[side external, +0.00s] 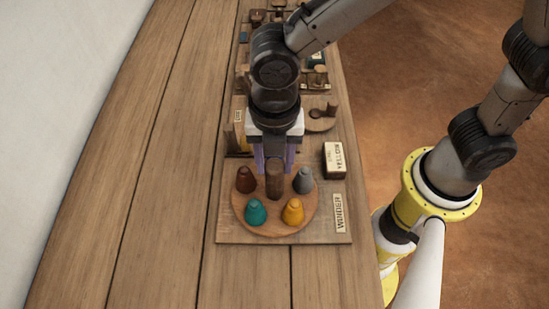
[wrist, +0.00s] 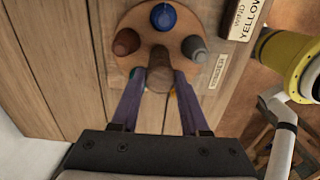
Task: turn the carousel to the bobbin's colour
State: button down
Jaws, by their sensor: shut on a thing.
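The round wooden carousel (side external: 275,229) carries coloured cones around a brown centre post (side external: 275,183). In the side view a dark red-brown cone (side external: 245,179) is at left, a teal cone (side external: 255,212) front left, a yellow cone (side external: 293,211) front right and a grey cone (side external: 303,181) right. A blue cone (wrist: 163,17) shows in the wrist view at the far rim, hidden by my gripper in the side view. My gripper (side external: 275,168) has its purple fingers on either side of the post and is shut on it, as the wrist view (wrist: 159,80) also shows.
A card block reading "WIND YELLOW" (side external: 335,160) stands right of the carousel. A "WINDER" label (side external: 338,212) lies on the board (side external: 232,236). Other wooden fittings (side external: 320,115) are behind my gripper. Bare planks (side external: 150,180) are free at left.

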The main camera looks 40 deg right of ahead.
jog(key=shift+c, duration=2)
grip_release()
notch_tip(320, 180, up, 14)
